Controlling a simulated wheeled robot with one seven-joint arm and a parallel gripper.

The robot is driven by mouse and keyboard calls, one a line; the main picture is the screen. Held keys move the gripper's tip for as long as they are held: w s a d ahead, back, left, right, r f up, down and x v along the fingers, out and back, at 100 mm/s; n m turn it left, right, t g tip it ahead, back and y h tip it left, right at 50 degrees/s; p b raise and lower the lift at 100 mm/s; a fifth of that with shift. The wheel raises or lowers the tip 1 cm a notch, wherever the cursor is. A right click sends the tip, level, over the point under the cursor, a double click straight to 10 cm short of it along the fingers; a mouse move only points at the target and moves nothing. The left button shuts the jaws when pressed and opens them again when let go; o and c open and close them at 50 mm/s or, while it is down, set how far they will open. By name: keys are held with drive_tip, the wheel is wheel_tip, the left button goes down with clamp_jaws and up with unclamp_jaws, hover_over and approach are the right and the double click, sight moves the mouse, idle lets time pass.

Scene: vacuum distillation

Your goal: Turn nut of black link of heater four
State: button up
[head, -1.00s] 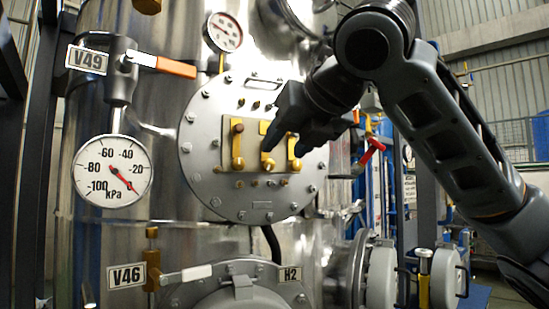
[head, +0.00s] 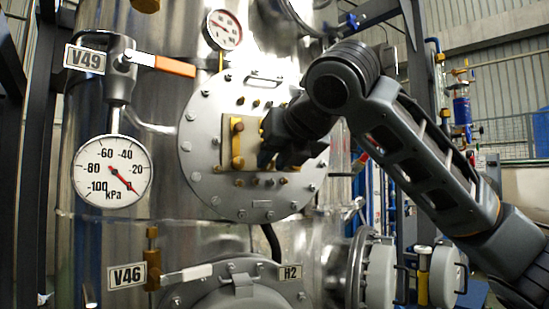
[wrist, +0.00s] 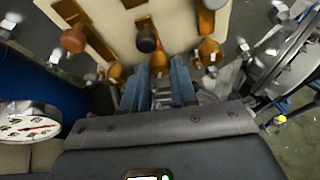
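A round grey flange (head: 205,120) on the steel vessel carries a pale panel with brass links; the left link (head: 237,145) shows in the head view. My gripper (head: 268,160) is in front of the panel and hides most of the other links. In the wrist view, a dark, nearly black nut (wrist: 146,38) sits on the middle link, with a reddish-brown one (wrist: 74,40) to its left. Brass nuts (wrist: 209,54) line the panel's lower edge. My gripper's two blue fingers (wrist: 163,75) stand apart just below the dark nut; contact with anything between them is unclear.
A pressure gauge (head: 112,172) and the V49 valve with orange handle (head: 176,67) are at the left. The V46 valve (head: 188,273) and H2 cover (head: 240,295) are below. Bolts (head: 189,116) ring the flange.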

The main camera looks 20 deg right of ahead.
clamp_jaws()
